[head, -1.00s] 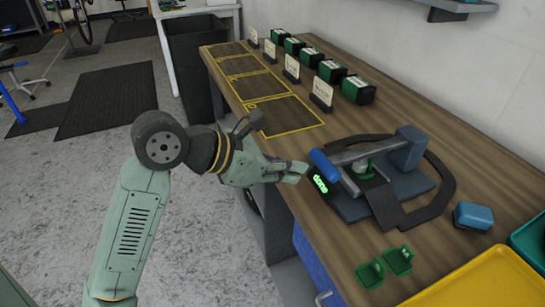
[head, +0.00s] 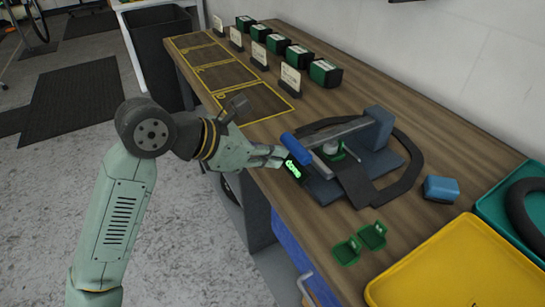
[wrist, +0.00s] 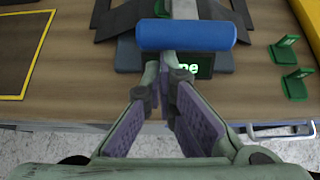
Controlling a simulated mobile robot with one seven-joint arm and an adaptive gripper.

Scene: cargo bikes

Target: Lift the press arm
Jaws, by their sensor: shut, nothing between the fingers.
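The press (head: 375,160) stands on the bench with its grey metal press arm (head: 345,130) lying roughly level. The arm's blue handle (head: 296,149) points toward the bench's front edge; it also spans the top of the wrist view (wrist: 187,35). My gripper (head: 284,157) is shut and empty at the front side of the handle. In the wrist view its fingertips (wrist: 161,72) lie just below the handle in the picture; I cannot tell whether they touch it. A small display (head: 293,170) under the handle reads "done" in green and is partly hidden by my fingers in the wrist view.
Two green pieces (head: 360,243) lie near the front edge, with a yellow tray (head: 450,275) to their right. A blue block (head: 441,189) sits right of the press. Several green boxes (head: 325,73) line the back, beside yellow-outlined mats (head: 250,102).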

